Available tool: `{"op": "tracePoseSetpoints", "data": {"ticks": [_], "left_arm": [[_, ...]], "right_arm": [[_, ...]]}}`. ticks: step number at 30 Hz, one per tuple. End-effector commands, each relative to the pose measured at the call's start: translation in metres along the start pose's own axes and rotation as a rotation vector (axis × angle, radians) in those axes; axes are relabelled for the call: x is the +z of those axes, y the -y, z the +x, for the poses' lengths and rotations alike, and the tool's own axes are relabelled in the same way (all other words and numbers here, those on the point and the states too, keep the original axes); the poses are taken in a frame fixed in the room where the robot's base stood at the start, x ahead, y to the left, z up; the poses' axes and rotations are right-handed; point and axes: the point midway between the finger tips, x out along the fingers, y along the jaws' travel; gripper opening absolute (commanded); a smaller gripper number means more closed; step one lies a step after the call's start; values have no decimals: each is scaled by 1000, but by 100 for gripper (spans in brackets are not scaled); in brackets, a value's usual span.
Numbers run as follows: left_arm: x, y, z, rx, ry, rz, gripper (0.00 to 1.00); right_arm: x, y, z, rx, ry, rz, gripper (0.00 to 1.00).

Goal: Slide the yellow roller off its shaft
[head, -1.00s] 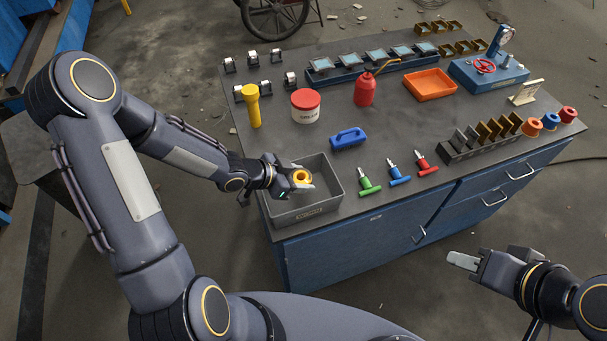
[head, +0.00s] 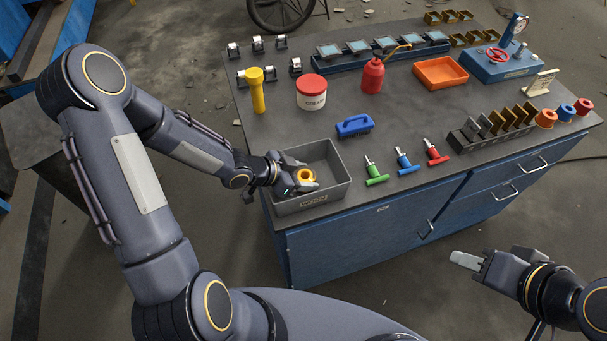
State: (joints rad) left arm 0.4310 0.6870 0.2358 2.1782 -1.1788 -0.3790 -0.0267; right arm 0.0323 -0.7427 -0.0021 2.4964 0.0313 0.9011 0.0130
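The yellow roller (head: 306,174), a short ring with a hole facing up, is at the fingertips of my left gripper (head: 303,181). The gripper appears shut on it. Gripper and roller are over the grey bin (head: 330,193), at its left side and apart from any shaft. Whether the roller touches the bin's floor is hard to tell. Orange (head: 546,119), blue (head: 565,112) and red (head: 582,107) rollers stand in a row at the bench's right end. My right gripper (head: 466,260) is in front of the bench, away from everything; its finger opening is unclear.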

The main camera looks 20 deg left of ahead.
Motion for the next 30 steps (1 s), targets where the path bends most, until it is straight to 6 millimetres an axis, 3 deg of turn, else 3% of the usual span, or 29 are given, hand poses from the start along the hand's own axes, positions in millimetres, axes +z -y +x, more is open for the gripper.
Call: {"op": "tracePoseSetpoints", "data": {"ticks": [1,5,14,25,30], "left_arm": [[0,0,0,0,-1,0,60],[0,0,0,0,0,0,76],[0,0,-3,-1,1,0,76],[-2,1,-61,-4,2,0,76],[-1,1,-76,-2,1,0,76]], "right_arm": [[0,0,0,0,0,0,36],[0,0,0,0,0,0,36],[0,0,-1,0,0,0,36],[-11,10,-21,0,0,0,36],[-13,12,-26,0,0,0,36]]}}
